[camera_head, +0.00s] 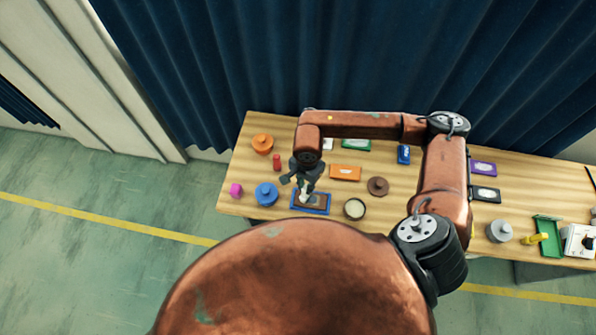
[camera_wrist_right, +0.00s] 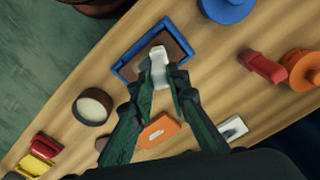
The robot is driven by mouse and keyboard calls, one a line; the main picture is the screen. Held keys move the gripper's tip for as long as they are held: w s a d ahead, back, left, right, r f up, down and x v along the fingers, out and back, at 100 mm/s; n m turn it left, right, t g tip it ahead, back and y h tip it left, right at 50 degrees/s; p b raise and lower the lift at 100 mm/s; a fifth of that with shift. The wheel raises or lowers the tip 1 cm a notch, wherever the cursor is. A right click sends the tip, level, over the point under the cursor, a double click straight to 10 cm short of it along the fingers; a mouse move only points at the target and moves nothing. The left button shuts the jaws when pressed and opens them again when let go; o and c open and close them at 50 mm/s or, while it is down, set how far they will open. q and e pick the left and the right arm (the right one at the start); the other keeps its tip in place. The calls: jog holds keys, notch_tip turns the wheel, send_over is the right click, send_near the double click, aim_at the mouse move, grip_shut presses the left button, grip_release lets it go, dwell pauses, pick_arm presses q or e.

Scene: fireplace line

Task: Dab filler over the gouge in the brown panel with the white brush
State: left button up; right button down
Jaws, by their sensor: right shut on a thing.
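My right gripper (camera_head: 303,182) is shut on the white brush (camera_head: 305,196), and its dark fingers also show in the right wrist view (camera_wrist_right: 163,80). The white brush (camera_wrist_right: 158,66) points down over the brown panel (camera_wrist_right: 177,48), which lies in a blue frame (camera_wrist_right: 128,71) near the table's front edge. Whether the brush touches the panel I cannot tell. The gouge cannot be made out; brush and fingers cover part of the panel. A dark round pot with a pale filling (camera_head: 354,209) stands right of the frame. My left gripper is not in view.
An orange box (camera_head: 345,173) and a brown lidded item (camera_head: 378,187) lie behind and to the right. A red item (camera_head: 277,162) stands behind on the left.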

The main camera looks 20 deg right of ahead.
jog(key=r, duration=0.2)
jog(key=a+r+p, duration=0.1)
jog(key=r, duration=0.1)
jog(key=shift+w+a+r, duration=0.1)
jog(key=shift+w, duration=0.2)
notch_tip(320, 180, up, 4)
jog(key=shift+f+p, duration=0.1)
jog(key=shift+p, duration=0.6)
jog(key=shift+w, duration=0.1)
